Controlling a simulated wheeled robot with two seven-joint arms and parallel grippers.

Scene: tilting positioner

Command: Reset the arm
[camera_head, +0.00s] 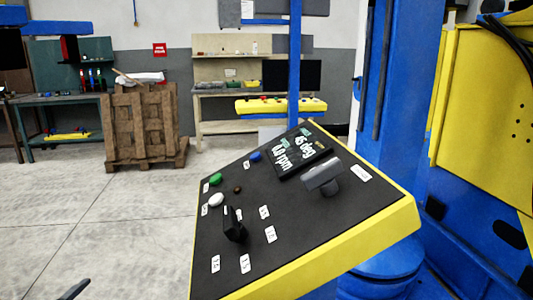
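The tilted control panel (295,225) has a black face and yellow sides. Its display (299,152) seems to read 45 deg and 0.0 rpm. On the panel are a green button (215,179), a white button (216,199), a blue button (255,156) and a small dark brown button (237,189). A black selector knob (234,225) stands near the lower left, among white labels. A grey handle (322,175) stands at the upper right. A dark tip (74,290) at the bottom left edge may be part of my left gripper, well clear of the panel. My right gripper is not visible.
A large blue and yellow machine (480,110) stands close behind the panel on the right. A wooden pallet stack (142,128) and workbenches (60,100) stand at the back. The grey floor (100,220) left of the panel is clear.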

